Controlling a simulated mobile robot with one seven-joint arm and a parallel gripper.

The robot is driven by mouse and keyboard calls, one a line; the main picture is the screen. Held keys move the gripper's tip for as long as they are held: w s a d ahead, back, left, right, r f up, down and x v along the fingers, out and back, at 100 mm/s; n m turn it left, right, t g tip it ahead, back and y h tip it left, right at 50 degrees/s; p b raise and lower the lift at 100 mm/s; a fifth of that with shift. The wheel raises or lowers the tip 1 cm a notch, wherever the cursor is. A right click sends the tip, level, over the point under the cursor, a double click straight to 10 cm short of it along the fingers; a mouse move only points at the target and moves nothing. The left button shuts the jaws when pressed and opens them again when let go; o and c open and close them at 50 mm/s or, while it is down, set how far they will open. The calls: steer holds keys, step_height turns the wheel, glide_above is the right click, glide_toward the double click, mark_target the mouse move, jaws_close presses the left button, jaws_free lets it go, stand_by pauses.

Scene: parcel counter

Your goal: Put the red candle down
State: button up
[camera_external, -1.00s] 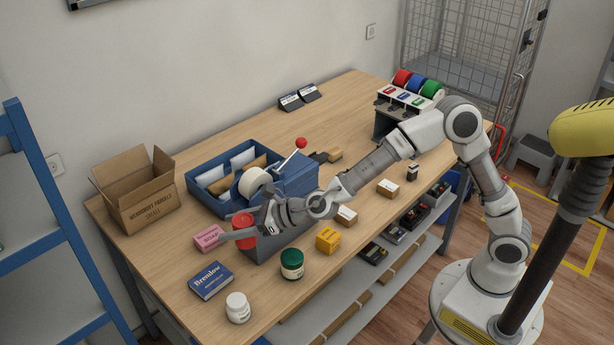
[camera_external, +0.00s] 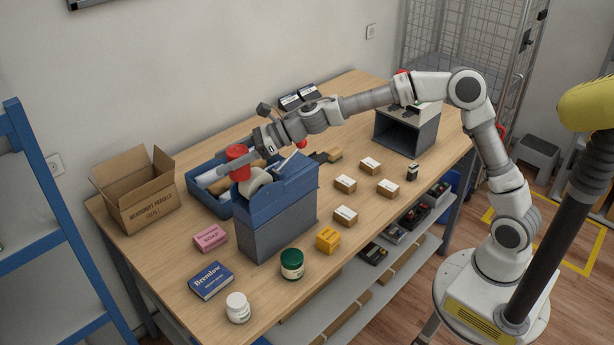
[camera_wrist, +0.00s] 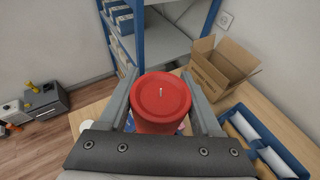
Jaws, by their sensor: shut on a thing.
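The red candle (camera_external: 237,161) is a short red cylinder with a wick on top.
A blue tray (camera_external: 199,200) with packets stands behind the dispenser (camera_external: 275,225). An open cardboard box (camera_external: 135,195) is at the left. A pink soap box (camera_external: 210,238), blue box (camera_external: 210,281), white jar (camera_external: 238,308), green-lidded jar (camera_external: 292,264) and yellow box (camera_external: 328,239) stand in front.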

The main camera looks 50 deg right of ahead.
steer(key=w+d+f+m+t+b, duration=0.1)
steer(key=w+d+f+b, duration=0.25)
steer(key=d, duration=0.75)
steer(key=w+d+f+b, duration=0.25)
steer(key=w+d, duration=0.25)
steer(key=d, duration=0.5)
steer(key=d+f+m+t+h+b, duration=0.2)
steer(key=d+f+h+b, duration=0.3)
steer(key=d, duration=1)
steer(key=d+f+m+t+b, duration=0.25)
steer(key=d+f, duration=0.45)
steer(key=d, duration=0.8)
steer(key=shift+g, duration=0.45)
steer(key=w+a+f, duration=0.2)
steer(key=a, duration=0.1)
steer(key=w+a+f+b, duration=0.1)
steer(key=w+a+f, duration=0.1)
steer(key=a, duration=0.1)
steer(key=w+a+f+b, duration=0.1)
steer(key=w+a+f, duration=0.1)
steer(key=a, duration=0.1)
steer(key=shift+a+f, duration=0.15)
steer(key=shift+f, duration=0.15)
steer(key=shift+a+f+b, duration=0.1)
steer(key=shift+f+b, duration=0.85)
steer(key=shift+f, duration=1.05)
steer(key=shift+f, duration=0.1)
